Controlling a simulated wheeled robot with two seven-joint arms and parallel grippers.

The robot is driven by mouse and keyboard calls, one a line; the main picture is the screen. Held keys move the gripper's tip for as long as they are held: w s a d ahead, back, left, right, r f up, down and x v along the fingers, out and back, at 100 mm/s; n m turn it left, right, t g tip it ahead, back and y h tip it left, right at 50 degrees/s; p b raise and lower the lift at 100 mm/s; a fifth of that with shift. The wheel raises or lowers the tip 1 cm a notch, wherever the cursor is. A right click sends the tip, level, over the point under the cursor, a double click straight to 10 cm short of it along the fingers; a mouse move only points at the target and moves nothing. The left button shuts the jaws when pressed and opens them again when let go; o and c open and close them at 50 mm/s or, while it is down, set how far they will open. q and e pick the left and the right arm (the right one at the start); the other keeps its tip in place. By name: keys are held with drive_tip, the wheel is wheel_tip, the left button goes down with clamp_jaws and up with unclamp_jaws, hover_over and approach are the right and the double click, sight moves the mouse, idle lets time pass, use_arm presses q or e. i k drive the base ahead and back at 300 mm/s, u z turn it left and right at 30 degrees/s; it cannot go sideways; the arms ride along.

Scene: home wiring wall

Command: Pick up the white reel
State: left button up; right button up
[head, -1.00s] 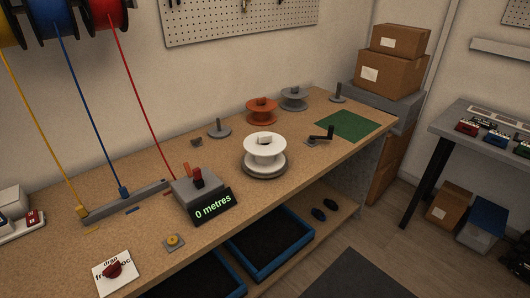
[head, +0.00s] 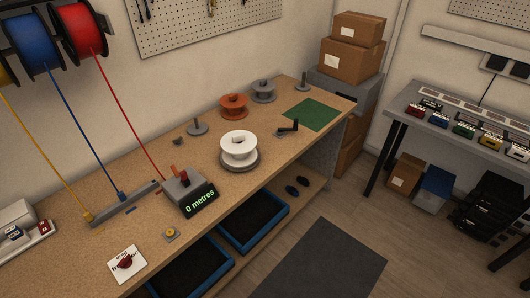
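The white reel (head: 239,146) sits upright on a grey round base (head: 240,163) near the front edge of the wooden workbench (head: 130,185). In the head view it is in the middle of the picture, with nothing in front of it. Neither of my grippers is in view.
An orange reel (head: 234,106) and a grey reel (head: 263,91) stand behind it. A black crank (head: 289,126) and a green mat (head: 313,114) lie to its right. The metre counter (head: 200,202) is to its left. Blue trays (head: 253,221) sit below. The floor at right has a dark mat (head: 320,264).

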sight(237, 147)
drive_tip(key=u, duration=0.3)
drive_tip(key=k, duration=0.2)
drive_tip(key=z, duration=0.7)
drive_tip(key=i, duration=1.15)
drive_tip(key=u, duration=1)
